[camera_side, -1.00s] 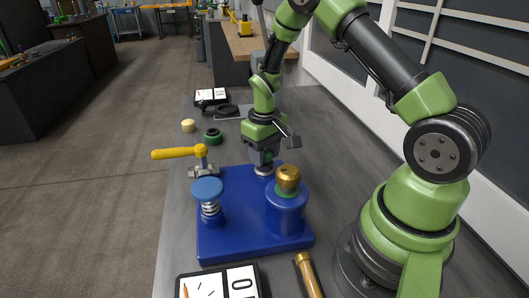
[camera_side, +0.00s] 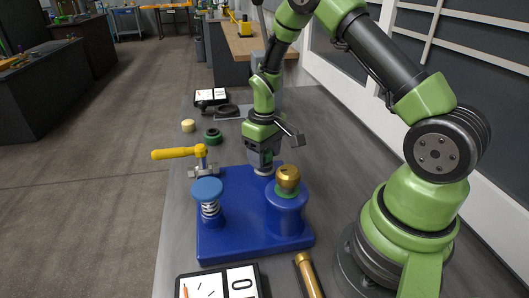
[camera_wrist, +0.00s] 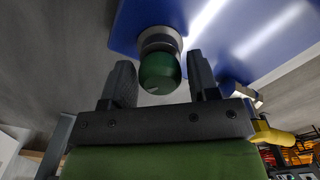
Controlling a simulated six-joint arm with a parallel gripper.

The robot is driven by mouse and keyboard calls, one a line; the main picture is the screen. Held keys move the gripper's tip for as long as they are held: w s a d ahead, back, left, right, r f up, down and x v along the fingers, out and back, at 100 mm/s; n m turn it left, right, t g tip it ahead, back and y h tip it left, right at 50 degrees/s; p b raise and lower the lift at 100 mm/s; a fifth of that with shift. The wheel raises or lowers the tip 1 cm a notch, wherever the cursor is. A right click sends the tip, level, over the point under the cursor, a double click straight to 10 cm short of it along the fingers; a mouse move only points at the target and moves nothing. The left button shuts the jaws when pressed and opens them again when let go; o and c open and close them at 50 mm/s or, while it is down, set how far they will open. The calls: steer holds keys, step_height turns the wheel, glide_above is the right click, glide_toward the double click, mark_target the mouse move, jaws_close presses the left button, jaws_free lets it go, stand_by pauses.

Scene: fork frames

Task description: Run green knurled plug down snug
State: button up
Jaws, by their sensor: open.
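The green knurled plug (camera_wrist: 160,74) sits in a grey metal collar (camera_wrist: 158,40) on the blue base plate (camera_wrist: 215,30) in the wrist view. My gripper (camera_wrist: 160,64) is open, with one black finger on each side of the plug and a visible gap on both sides. In the side view my gripper (camera_side: 262,158) points down at the back of the base plate (camera_side: 235,248) and hides the plug. Only the metal collar (camera_side: 263,171) shows below it. How far the plug is seated cannot be told.
A blue cylinder with a brass cap (camera_side: 288,178) stands close in front of my gripper. A blue-topped spring plunger (camera_side: 208,190) and a yellow-handled clamp (camera_side: 180,153) stand to the left. A green ring (camera_side: 212,136), a cream puck (camera_side: 188,125) and a brass tube (camera_side: 308,275) lie on the bench.

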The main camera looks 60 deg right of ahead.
steer(key=shift+n, duration=0.8)
steer(key=shift+n, duration=0.9)
steer(key=shift+n, duration=0.8)
steer(key=shift+n, duration=0.9)
steer(key=shift+n, duration=0.9)
